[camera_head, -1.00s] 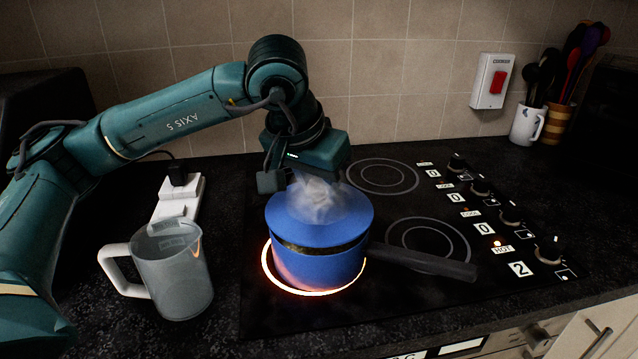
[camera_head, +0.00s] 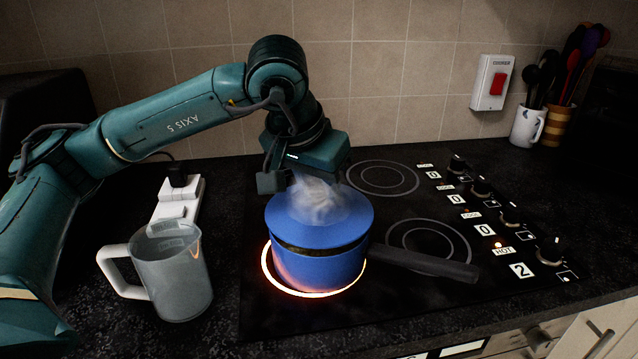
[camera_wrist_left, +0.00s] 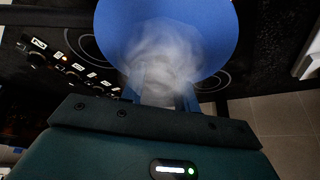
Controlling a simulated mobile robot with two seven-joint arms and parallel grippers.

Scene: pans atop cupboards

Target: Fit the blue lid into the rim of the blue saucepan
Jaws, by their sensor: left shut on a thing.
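The blue saucepan (camera_head: 318,268) stands on the glowing front-left ring, its dark handle (camera_head: 425,262) pointing right. The blue lid (camera_head: 350,222) is over the saucepan's mouth. A dark band shows between lid and pan at the front; I cannot tell whether the lid is seated in the rim. My left gripper (camera_head: 308,186) is above the lid and shut on it, near its middle. Steam hides the fingertips and the lid's knob. In the left wrist view the lid (camera_wrist_left: 215,25) fills the top, with the fingers (camera_wrist_left: 162,90) reaching into the steam. My right gripper is not in view.
A grey jug (camera_head: 172,272) stands left of the hob, with a white socket block (camera_head: 178,200) behind it. Hob knobs (camera_head: 510,214) line the right side. A mug of utensils (camera_head: 527,126) is at the back right.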

